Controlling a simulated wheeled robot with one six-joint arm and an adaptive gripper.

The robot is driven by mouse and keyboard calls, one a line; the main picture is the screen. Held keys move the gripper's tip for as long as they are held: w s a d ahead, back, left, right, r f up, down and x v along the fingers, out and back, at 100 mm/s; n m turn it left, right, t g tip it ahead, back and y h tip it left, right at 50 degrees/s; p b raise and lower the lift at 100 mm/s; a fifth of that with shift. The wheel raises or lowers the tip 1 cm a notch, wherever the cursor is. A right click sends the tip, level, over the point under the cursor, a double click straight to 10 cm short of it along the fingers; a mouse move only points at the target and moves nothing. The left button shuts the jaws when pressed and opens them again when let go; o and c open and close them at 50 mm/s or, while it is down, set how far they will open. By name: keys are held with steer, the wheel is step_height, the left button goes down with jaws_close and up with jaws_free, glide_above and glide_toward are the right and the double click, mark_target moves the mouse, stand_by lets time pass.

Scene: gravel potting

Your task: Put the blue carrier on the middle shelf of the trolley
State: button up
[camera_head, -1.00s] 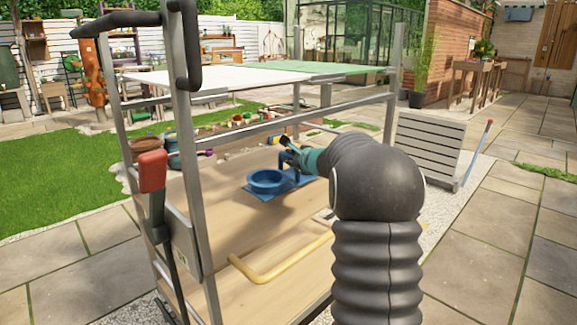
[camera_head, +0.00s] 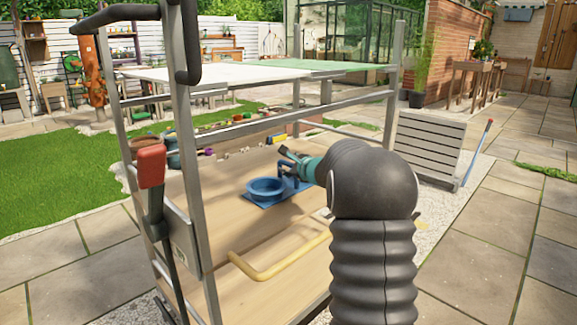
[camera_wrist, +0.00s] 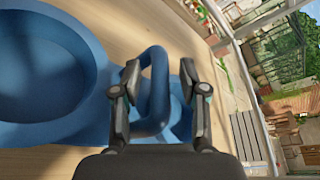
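The blue carrier (camera_head: 265,188) has a round bowl, a flat base and a looped handle. It appears to rest flat on the trolley's wooden middle shelf (camera_head: 220,225), below the white and green top. My gripper (camera_head: 284,155) is at the carrier's handle. In the wrist view, my gripper (camera_wrist: 160,78) has its fingers apart, one on each side of the upright blue handle loop (camera_wrist: 155,95), with a gap visible on the right side. The bowl (camera_wrist: 42,65) lies to the left there. My arm hides the shelf's right part.
Grey trolley posts (camera_head: 190,150) and a side rail (camera_head: 290,115) frame the shelf. A yellow bent handle (camera_head: 275,265) is at the front. A red-gripped lever (camera_head: 151,166) is at the left. Bare shelf lies left of the carrier. A grey slatted box (camera_head: 427,145) stands right.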

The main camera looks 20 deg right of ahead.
steer(key=shift+s+r, duration=0.1)
steer(key=shift+r, duration=0.05)
steer(key=v, duration=1.1)
steer(key=shift+s, duration=0.4)
steer(key=s+a+n+g+y, duration=0.25)
steer(key=s+a+n, duration=0.5)
steer(key=a, duration=0.45)
steer(key=s+a+n+g+y, duration=0.25)
steer(key=s+a+n, duration=0.45)
steer(key=a, duration=0.4)
steer(key=s+f+n+g+h, duration=0.2)
steer(key=s+f+n+h, duration=0.1)
steer(key=s, duration=0.8)
steer(key=s+f+n+g+h, duration=0.2)
steer(key=s+f+n, duration=0.3)
steer(key=s+n, duration=0.3)
steer(key=s+a+h, duration=0.1)
steer(key=s, duration=0.3)
steer(key=shift+f, duration=0.15)
